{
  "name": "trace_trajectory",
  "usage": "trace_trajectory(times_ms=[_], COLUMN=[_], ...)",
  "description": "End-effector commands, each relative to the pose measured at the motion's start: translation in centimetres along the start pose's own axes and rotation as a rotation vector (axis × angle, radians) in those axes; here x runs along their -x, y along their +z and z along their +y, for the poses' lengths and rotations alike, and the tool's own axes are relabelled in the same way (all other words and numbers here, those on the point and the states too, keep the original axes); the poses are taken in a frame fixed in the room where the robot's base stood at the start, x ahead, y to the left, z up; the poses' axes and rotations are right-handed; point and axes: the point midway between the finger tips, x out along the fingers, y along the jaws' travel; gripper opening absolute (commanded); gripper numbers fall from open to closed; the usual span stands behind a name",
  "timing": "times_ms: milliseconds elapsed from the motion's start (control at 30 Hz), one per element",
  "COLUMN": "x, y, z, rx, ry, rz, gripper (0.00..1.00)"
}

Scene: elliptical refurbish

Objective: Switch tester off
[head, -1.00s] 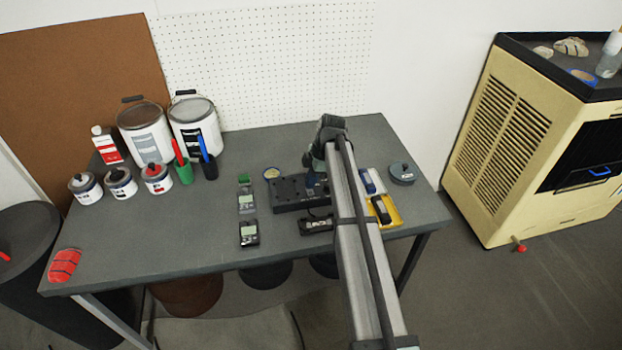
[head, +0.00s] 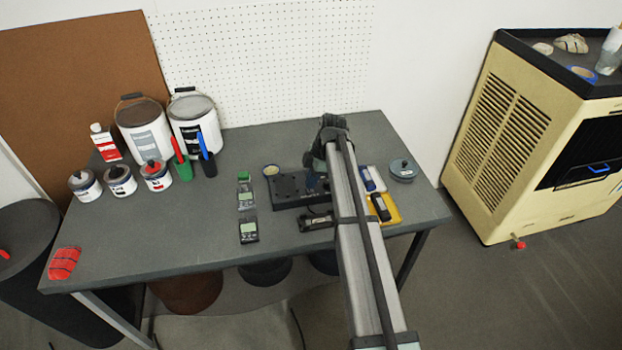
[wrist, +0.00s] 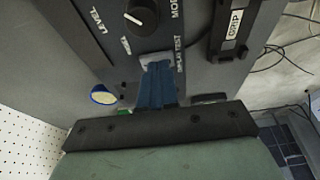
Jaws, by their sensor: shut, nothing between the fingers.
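A black box with a flat top panel (head: 287,188) sits on the workbench and appears to be the tester. In the wrist view its panel (wrist: 105,48) carries a round black knob (wrist: 141,13) and white lettering, including LEVEL and TEST. My gripper (wrist: 157,66) is shut and empty, with its blue fingers together over the panel's near edge, below the knob. A pale grey patch shows at the fingertips; I cannot tell whether they touch it. In the head view my gripper (head: 313,182) is at the right part of the box, partly hidden by my arm.
A smaller black device (head: 315,222) lies in front of the box. Two handheld meters (head: 246,197) (head: 249,231) lie to its left. A yellow tray (head: 391,214) and a grey round container (head: 403,169) are on the right. Paint cans stand at the back left. The bench's left front is mostly clear.

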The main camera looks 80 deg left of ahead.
Motion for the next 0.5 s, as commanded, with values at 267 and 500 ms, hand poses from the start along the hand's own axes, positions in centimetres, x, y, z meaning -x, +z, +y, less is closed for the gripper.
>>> trace_trajectory(times_ms=[267, 500], x=[0.1, 2.1], y=[0.0, -0.6], z=[0.1, 0.1], rx=[0.000, 0.000], ry=[0.001, 0.003], rz=[0.000, 0.000], gripper=[0.00, 0.00])
